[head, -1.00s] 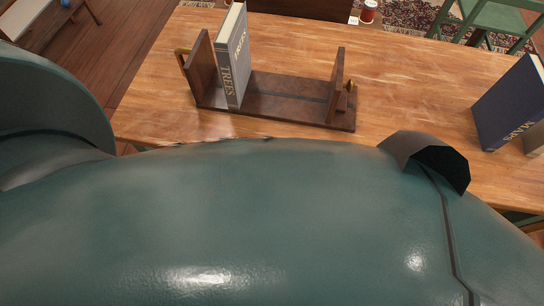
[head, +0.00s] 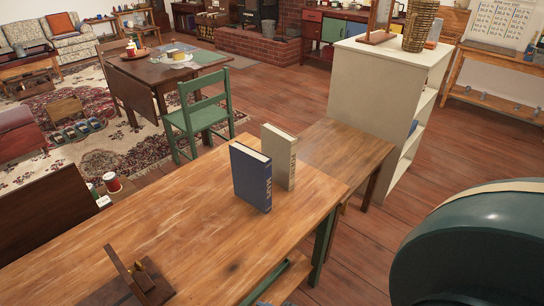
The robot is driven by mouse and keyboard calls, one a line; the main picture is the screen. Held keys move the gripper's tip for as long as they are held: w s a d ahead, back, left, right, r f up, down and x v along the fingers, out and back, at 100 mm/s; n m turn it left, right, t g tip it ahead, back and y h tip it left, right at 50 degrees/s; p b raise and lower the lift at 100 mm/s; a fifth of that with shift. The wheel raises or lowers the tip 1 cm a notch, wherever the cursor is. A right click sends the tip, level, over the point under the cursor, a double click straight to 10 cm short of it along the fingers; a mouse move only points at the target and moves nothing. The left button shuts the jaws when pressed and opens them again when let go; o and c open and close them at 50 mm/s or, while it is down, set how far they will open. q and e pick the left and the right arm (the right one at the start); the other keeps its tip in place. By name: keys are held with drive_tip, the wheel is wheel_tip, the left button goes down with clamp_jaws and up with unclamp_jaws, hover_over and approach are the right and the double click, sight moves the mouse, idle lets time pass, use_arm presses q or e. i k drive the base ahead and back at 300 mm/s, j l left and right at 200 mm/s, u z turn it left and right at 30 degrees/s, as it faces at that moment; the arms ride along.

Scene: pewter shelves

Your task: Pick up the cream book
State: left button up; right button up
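The cream book (head: 281,157) stands upright near the far right end of the wooden table (head: 190,235) in the head view. A dark blue book (head: 251,178) stands upright just in front and to the left of it and hides part of it. I cannot tell whether the two books touch. Neither of my grippers is in view. Only a rounded teal part of my own body shows at the lower right.
A brown wooden book rack (head: 150,283) is partly visible at the lower left. A red can (head: 112,182) stands beyond the table. A smaller table (head: 345,150) and a white shelf (head: 375,95) stand behind the books. A green chair (head: 200,115) stands farther back.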

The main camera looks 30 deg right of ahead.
sight(278, 144)
drive_tip(key=i+l, duration=0.1)
drive_tip(key=l, duration=0.4)
drive_tip(key=i+l, duration=0.1)
drive_tip(key=l, duration=0.95)
drive_tip(key=i+l, duration=0.15)
drive_tip(key=l, duration=0.35)
drive_tip(key=i+l, duration=0.1)
drive_tip(key=l, duration=0.4)
